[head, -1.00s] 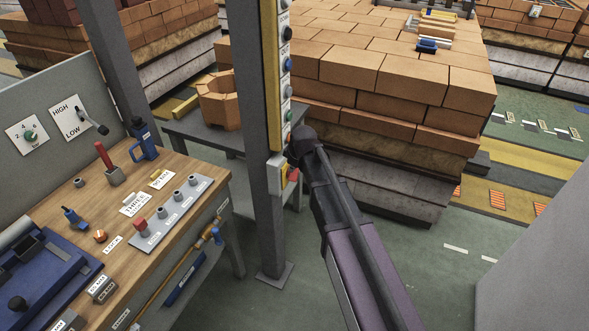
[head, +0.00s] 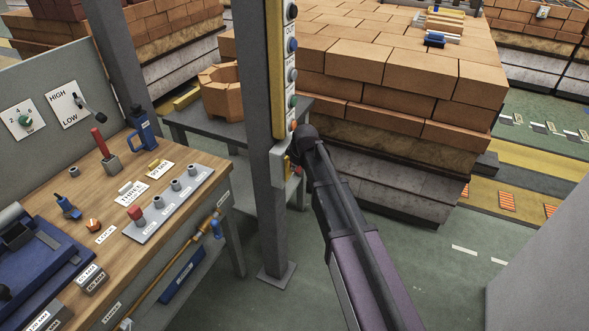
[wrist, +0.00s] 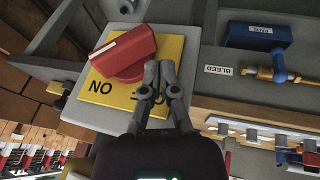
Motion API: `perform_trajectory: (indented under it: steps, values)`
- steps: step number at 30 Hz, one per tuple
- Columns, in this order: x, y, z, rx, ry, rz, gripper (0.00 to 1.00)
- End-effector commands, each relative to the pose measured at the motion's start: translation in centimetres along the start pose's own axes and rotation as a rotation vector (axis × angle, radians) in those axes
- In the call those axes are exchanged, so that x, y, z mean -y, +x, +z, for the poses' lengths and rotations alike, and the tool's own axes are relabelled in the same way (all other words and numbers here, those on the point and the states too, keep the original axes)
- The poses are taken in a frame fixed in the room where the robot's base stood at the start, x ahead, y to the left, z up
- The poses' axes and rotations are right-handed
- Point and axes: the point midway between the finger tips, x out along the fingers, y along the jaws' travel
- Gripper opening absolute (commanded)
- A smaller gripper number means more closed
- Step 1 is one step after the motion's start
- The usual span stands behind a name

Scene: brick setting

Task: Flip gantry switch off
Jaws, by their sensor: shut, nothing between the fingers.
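The gantry switch is a red rotary knob (wrist: 124,54) on a yellow plate (wrist: 177,48), seen close up in the wrist view. Dark letters on the plate read "NO" in this view, and further lettering is partly covered by my fingers. In the head view its grey box (head: 278,168) is on the grey post, with the knob mostly hidden by my gripper. My gripper (wrist: 159,80) is shut and empty, its fingertips over the plate just right of the knob. I cannot tell whether they touch the knob.
A grey post (head: 258,210) stands beside my arm, with a button strip (head: 291,60) above the switch. A wooden workbench (head: 185,215) with controls lies left. Brick stacks (head: 400,80) stand behind. The wrist view shows a blue part (wrist: 257,37) and brass fitting at right.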

Motion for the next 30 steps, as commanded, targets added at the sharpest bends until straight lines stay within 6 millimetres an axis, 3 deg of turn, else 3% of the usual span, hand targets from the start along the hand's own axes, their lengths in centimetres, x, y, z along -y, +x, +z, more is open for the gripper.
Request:
perform_trajectory:
  steps: [7,30]
  values:
    - [-0.9,1.6,0.5,0.0,0.001,0.0,0.0]
    - [-1.4,1.8,1.0,0.0,0.002,0.016,0.0]
